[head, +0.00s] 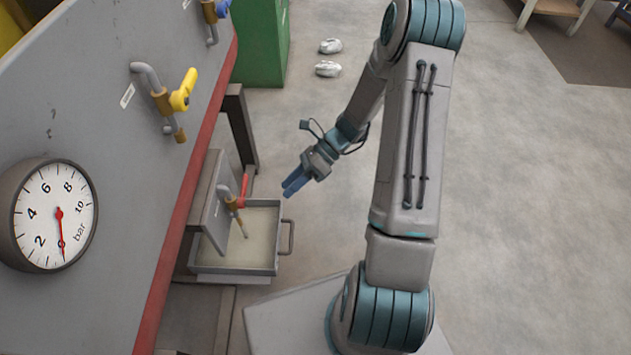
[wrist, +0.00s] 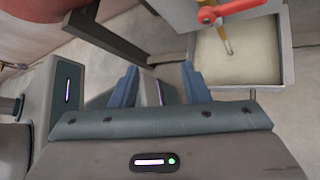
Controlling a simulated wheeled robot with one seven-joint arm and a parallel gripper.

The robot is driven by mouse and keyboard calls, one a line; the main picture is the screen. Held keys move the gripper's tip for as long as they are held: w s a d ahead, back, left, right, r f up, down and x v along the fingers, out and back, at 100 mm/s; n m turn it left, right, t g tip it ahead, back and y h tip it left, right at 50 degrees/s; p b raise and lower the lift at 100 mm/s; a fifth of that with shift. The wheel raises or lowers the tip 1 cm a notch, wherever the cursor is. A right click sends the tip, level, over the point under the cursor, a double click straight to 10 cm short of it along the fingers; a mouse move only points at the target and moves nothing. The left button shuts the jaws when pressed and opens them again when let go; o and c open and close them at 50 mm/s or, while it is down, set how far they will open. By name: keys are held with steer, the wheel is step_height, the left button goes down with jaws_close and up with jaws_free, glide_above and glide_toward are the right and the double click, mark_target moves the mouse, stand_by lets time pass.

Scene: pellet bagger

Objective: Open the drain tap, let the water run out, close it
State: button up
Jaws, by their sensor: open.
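The drain tap, a brass tap with a red lever (head: 245,185), sits low on a grey panel in the head view. Its brass spout (head: 240,222) points down into a shallow tray (head: 236,270) with a pale inside. In the wrist view the red lever (wrist: 238,9) lies at the top right, above the tray (wrist: 288,70). I cannot tell whether water runs from the spout. My gripper (head: 292,188) is open and empty, right of the lever and apart from it. Its two blue fingers also show in the wrist view (wrist: 160,85).
A yellow-handled tap (head: 181,92) and a blue-handled tap (head: 214,10) sit higher on the big grey panel. A pressure gauge (head: 55,215) reads about 0. A green cabinet (head: 262,45) stands behind.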

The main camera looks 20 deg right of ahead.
steer(key=s+d+r+n+t+h+b, duration=0.1)
steer(key=s+d+r+n+h+b, duration=0.2)
steer(key=s+r+n+h, duration=0.6)
steer(key=shift+s+r+n+t+h, duration=0.55)
steer(key=shift+r+n, duration=1.6)
steer(key=shift+n, duration=2.45)
steer(key=shift+s, duration=0.15)
